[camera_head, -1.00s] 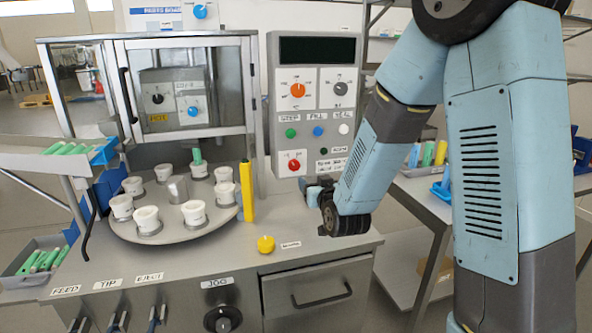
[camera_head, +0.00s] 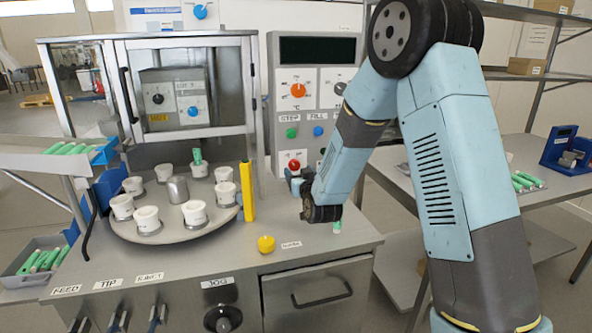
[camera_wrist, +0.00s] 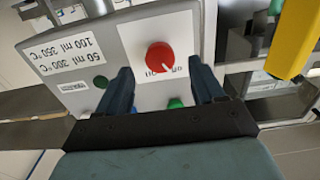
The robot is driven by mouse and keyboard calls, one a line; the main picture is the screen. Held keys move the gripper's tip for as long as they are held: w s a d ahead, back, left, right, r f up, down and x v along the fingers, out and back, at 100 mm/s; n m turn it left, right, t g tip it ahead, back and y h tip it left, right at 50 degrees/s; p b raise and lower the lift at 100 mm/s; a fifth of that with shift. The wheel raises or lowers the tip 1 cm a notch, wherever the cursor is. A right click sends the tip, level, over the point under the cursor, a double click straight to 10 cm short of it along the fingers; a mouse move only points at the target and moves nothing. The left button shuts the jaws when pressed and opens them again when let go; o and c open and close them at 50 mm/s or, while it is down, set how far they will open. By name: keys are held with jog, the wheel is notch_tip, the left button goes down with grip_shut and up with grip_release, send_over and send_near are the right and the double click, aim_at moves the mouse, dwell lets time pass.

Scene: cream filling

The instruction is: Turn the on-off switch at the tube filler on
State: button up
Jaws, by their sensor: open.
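The on-off switch is a red round knob (camera_head: 294,165) low on the left of the grey control panel (camera_head: 312,47). In the wrist view the red knob (camera_wrist: 158,56) sits on a white plate with on and off lettering below it. I cannot tell clearly which word its mark points to. My gripper (camera_head: 294,181) is just in front of and below the knob in the head view. In the wrist view my gripper (camera_wrist: 161,72) is open, one finger on each side of the knob with gaps, and holds nothing. My wrist hides the panel's lower right.
An orange knob (camera_head: 298,90) and green (camera_head: 292,132) and blue (camera_head: 318,131) buttons sit above the switch. A yellow post (camera_head: 247,190) and the turntable (camera_head: 172,233) with white cups stand to the left. A yellow knob (camera_head: 266,244) is on the worktop.

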aim_at(296, 167)
jog(key=shift+x, duration=1.8)
jog(key=c, duration=1.1)
jog(key=shift+o, duration=0.2)
jog(key=shift+m, duration=0.3)
jog(key=m, duration=0.5)
jog(key=shift+d, duration=0.1)
jog(key=m, duration=0.6)
jog(key=shift+m, duration=0.3)
jog(key=shift+d, duration=0.1)
